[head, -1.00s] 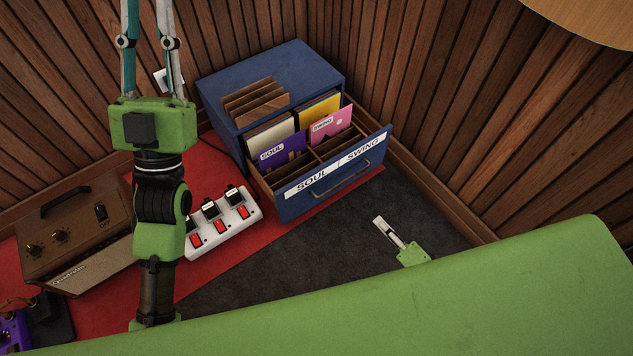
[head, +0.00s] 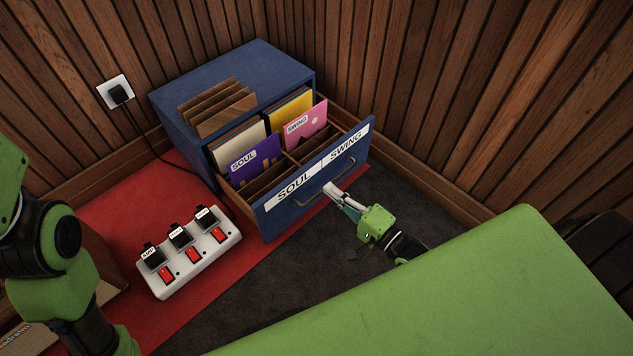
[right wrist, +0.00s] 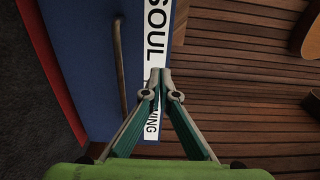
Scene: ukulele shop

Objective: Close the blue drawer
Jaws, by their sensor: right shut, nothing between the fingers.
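The blue drawer (head: 276,224) stands pulled out of its blue cabinet (head: 265,65), with a SOUL / SWING label across its front. Records and dividers show inside it. Its curved handle (head: 350,168) is on the front face. My right gripper (head: 330,189) is shut and empty, its fingertips right at the drawer front near the handle. In the right wrist view the closed fingertips (right wrist: 161,76) lie over the white label, beside the handle (right wrist: 120,65); I cannot tell whether they touch. My left gripper is out of view.
A white pedal strip with red switches (head: 188,252) sits on the red mat (head: 120,217) left of the drawer. A wood-slat wall (head: 420,90) stands close behind and right of the cabinet. Dark carpet (head: 290,290) in front is clear.

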